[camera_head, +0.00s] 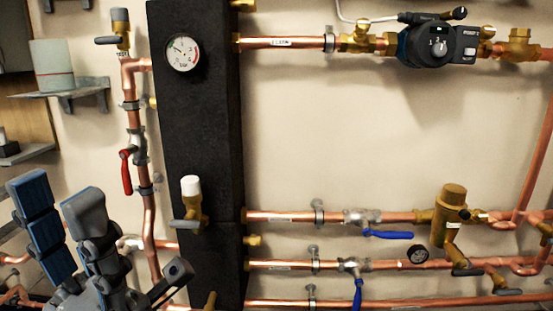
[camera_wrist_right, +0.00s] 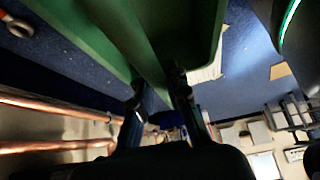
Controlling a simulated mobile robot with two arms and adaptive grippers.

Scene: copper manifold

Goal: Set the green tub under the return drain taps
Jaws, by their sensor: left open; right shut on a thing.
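The green tub (camera_wrist_right: 110,32) fills the upper part of the right wrist view. My right gripper (camera_wrist_right: 160,88) is shut on its wall or rim, one finger on each side. The tub and right gripper do not show in the head view. My left gripper (camera_head: 58,203) is open and empty at the lower left of the head view, in front of the pipes. Small brass taps (camera_head: 500,291) with dark levers sit low on the copper return pipes at the right. Which ones are the return drain taps is not clear. The floor below them is out of the head view.
A black manifold block (camera_head: 197,120) with a gauge stands left of centre. Blue-handled valves (camera_head: 387,235) stick out from the lower pipes. A pump (camera_head: 425,42) is at upper right. Blue floor (camera_wrist_right: 245,55) shows around the tub; copper pipes (camera_wrist_right: 50,120) run close by at left.

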